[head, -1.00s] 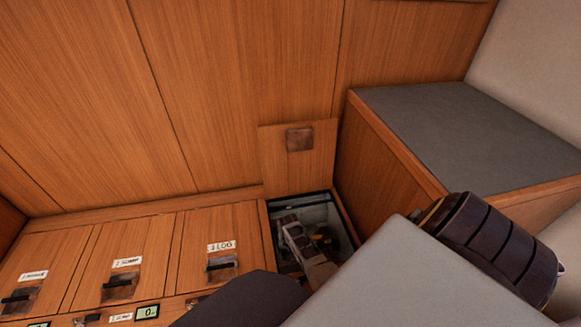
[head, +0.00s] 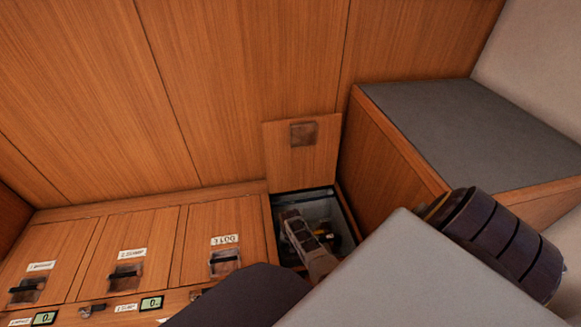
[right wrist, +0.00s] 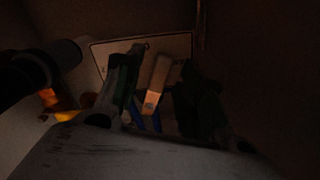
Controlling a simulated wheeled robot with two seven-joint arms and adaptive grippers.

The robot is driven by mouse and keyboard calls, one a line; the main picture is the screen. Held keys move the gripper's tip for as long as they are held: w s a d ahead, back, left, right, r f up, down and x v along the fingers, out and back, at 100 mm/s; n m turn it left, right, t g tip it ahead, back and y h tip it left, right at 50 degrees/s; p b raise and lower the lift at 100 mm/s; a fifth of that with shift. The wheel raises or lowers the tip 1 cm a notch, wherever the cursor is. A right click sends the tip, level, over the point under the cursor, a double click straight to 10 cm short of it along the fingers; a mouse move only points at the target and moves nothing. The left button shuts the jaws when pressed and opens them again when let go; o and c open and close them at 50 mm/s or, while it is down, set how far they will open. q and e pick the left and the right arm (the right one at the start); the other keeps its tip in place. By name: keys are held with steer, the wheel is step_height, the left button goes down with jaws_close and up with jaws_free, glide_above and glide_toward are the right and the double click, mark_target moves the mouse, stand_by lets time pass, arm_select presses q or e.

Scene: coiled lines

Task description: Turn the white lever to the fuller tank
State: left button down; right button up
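The white lever (right wrist: 157,82) shows as a pale upright bar with a round pivot at its lower end in the dark right wrist view. My right gripper (right wrist: 162,62) has one dark finger on each side of it. A gap shows between the fingertips, wider than the lever; I cannot tell whether either finger touches it. In the head view my right gripper (head: 296,222) reaches down into the open locker (head: 275,222), and the lever is hidden there. The tanks and their levels cannot be made out. My left gripper is not in view.
The locker's raised lid (head: 302,160) stands against the wooden wall. A grey-topped bench (head: 470,130) is close on the right. Closed hatches (head: 145,240) with small displays line the left. In the wrist view a dark cylinder (right wrist: 40,70) stands left of the fingers.

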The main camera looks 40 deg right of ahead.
step_height(320, 180, up, 12)
stand_by(1.4)
